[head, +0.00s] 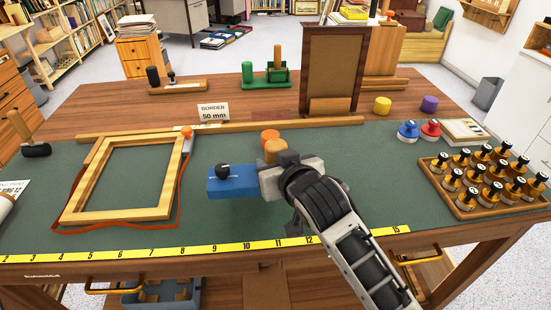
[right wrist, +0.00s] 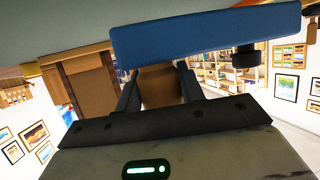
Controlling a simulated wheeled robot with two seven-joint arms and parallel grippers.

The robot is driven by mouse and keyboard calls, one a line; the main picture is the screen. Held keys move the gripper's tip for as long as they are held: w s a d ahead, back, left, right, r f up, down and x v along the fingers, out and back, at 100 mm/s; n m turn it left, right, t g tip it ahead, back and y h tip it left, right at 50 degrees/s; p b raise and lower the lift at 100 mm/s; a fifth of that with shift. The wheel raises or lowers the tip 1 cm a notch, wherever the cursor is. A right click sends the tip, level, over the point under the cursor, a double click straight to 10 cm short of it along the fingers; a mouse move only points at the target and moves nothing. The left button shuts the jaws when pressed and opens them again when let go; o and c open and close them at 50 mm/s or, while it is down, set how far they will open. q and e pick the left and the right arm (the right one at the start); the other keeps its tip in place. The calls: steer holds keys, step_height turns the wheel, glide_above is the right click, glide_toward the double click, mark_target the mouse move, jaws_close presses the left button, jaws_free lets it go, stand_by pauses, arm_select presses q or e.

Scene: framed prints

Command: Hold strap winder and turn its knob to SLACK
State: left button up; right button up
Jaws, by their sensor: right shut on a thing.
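The strap winder is a blue block (head: 232,181) with a black knob (head: 222,171) on its top left end. My right gripper (head: 268,182) is at the block's right end, shut on its brown grip (right wrist: 160,86), which shows between the fingers in the right wrist view. The blue block (right wrist: 205,33) spans the top of that view, with the black knob (right wrist: 247,57) at its right. The block looks held above the green mat. The knob's pointer and any SLACK marking are too small to read. My left gripper is not in view.
A wooden frame (head: 83,178) with a red strap (head: 181,185) around it lies left on the green mat (head: 395,190). A yellow ruler (head: 190,254) runs along the front edge. A tray (head: 462,207) of black-topped stamps stands right. An orange cap (head: 270,135) is behind my gripper.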

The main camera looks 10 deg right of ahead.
arm_select(q)
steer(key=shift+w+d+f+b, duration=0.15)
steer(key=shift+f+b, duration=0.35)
steer(key=shift+b, duration=0.6)
arm_select(e)
steer(key=shift+f, duration=2.3)
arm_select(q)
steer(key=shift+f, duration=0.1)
arm_select(e)
steer(key=shift+f, duration=0.35)
steer(key=shift+f, duration=0.15)
